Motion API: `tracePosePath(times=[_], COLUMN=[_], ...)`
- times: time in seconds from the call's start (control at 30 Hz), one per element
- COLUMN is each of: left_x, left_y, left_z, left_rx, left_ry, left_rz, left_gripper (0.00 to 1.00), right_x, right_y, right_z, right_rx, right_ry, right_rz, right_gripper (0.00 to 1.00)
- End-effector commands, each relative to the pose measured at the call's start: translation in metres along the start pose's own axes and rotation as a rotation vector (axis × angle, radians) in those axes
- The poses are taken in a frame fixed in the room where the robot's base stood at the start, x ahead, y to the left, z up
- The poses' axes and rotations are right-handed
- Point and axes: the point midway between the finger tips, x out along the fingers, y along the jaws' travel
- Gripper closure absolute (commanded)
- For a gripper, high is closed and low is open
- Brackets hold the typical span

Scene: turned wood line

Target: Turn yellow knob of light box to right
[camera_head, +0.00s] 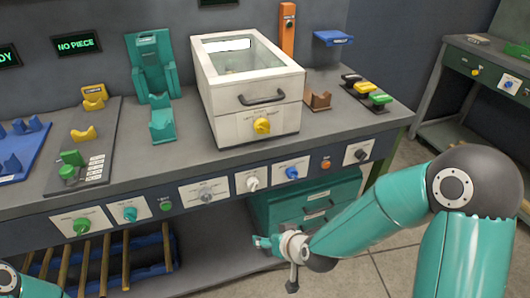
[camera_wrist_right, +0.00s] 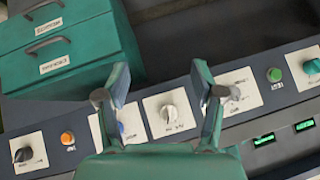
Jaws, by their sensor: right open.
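The light box (camera_head: 225,95) is a white box with a glass lid on the bench in the head view. Its yellow knob (camera_head: 262,126) is on the front face, below a dark handle. My right gripper (camera_head: 268,243) is low in front of the bench, below and apart from the yellow knob. In the right wrist view my right gripper (camera_wrist_right: 160,96) is open and empty, its two fingers spread, with a white panel knob (camera_wrist_right: 168,113) showing between them. The yellow knob is not in the wrist view. My left gripper is out of view.
The bench front panel carries several knobs, including a blue knob (camera_head: 292,172) and an orange button (camera_head: 326,164). Teal drawers (camera_head: 315,206) stand under the bench. A teal cradle (camera_head: 162,120) is left of the box and a brown holder (camera_head: 318,101) right of it.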

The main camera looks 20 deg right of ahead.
Motion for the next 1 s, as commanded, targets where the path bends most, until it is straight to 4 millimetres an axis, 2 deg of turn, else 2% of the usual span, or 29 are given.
tracePosePath(times=[0.03, 0.1, 0.2, 0.3, 0.4, 0.5, 0.67, 0.83, 1.0], left_x=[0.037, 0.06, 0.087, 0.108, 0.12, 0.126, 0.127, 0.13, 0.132], left_y=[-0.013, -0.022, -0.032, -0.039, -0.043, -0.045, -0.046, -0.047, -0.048], left_z=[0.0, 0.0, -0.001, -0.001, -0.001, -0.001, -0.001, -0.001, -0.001], left_rx=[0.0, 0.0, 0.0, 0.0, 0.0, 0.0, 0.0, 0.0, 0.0], left_ry=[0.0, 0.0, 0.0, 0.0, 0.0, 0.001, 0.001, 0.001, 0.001], left_rz=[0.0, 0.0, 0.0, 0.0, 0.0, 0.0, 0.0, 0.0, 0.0], left_gripper=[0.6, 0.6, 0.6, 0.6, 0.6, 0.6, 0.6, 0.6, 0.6], right_x=[0.003, -0.017, -0.055, -0.095, -0.128, -0.148, -0.154, -0.137, -0.114], right_y=[0.0, -0.005, -0.011, -0.014, -0.014, -0.013, -0.013, -0.014, -0.016], right_z=[-0.022, -0.06, -0.101, -0.126, -0.14, -0.148, -0.157, -0.174, -0.201], right_rx=[-0.023, -0.042, -0.056, -0.056, -0.048, -0.04, -0.036, -0.036, -0.037], right_ry=[0.13, 0.288, 0.49, 0.65, 0.76, 0.823, 0.849, 0.845, 0.845], right_rz=[-0.006, -0.01, -0.017, -0.024, -0.028, -0.03, -0.029, -0.029, -0.029], right_gripper=[0.32, 0.32, 0.32, 0.32, 0.32, 0.32, 0.32, 0.32, 0.32])
